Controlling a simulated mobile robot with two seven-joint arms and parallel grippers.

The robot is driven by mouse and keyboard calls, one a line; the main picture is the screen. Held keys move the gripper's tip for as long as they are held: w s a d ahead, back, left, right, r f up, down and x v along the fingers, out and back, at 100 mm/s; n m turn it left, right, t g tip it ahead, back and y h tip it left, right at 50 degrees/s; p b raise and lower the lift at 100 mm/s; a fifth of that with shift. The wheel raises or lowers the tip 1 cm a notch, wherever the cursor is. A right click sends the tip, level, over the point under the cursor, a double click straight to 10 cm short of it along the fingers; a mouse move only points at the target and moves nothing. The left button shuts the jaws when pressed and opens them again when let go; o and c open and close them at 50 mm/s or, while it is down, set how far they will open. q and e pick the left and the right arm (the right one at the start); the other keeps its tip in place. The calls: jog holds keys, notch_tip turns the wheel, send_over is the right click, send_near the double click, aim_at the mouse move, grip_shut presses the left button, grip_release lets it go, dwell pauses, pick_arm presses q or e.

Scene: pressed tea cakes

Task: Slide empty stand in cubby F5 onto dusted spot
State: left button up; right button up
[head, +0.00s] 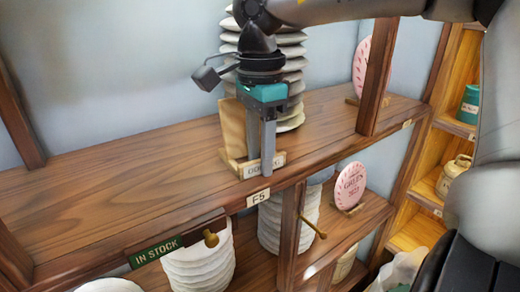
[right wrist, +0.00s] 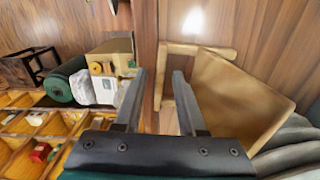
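The empty wooden stand (head: 233,128) is upright on the F5 shelf (head: 120,180), near its front edge and behind the F5 tag (head: 258,198). Its front ledge carries a small label, partly hidden by my fingers. In the right wrist view the stand (right wrist: 240,95) shows its broad back board and a thin ledge. My right gripper (head: 261,166) points down at the ledge. In the right wrist view its fingers (right wrist: 159,76) are apart, with the ledge showing between them; contact is unclear. My left gripper is out of view. I cannot make out a dusted spot.
A stack of pale tea cakes (head: 292,65) stands close behind the stand. A wooden post (head: 376,75) and a pink round cake (head: 361,65) are to the right. The shelf left of the stand is bare. Below are more white stacks (head: 200,262) and an IN STOCK sign (head: 157,252).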

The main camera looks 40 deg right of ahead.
grip_shut()
dwell(0.5)
